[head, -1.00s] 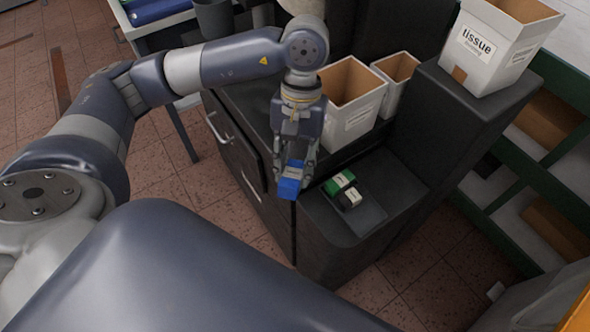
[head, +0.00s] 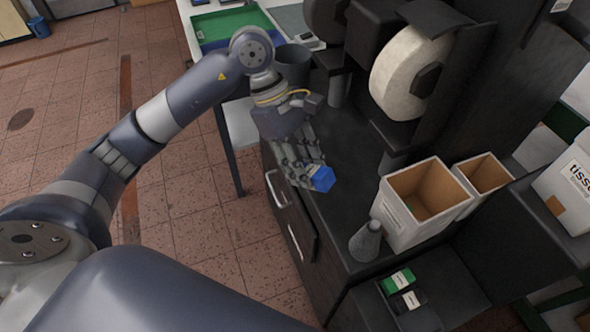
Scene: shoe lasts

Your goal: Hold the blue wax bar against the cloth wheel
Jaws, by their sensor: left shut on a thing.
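The blue wax bar (head: 320,180) is held at the tips of my left gripper (head: 308,172), which is shut on it. The bar is above the front part of the dark bench top. The cloth wheel (head: 408,72) is a thick off-white disc on a dark machine, up and to the right of the bar. The bar and the wheel are clearly apart. Part of the wheel is covered by a dark hood and a hub. My right gripper is out of view.
An open white box (head: 425,205) and a narrower one stand right of the bar. A grey cone-shaped object (head: 366,242) stands before them. A green block (head: 397,281) and a black one lie on a lower shelf. A dark bucket (head: 292,66) stands behind my gripper.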

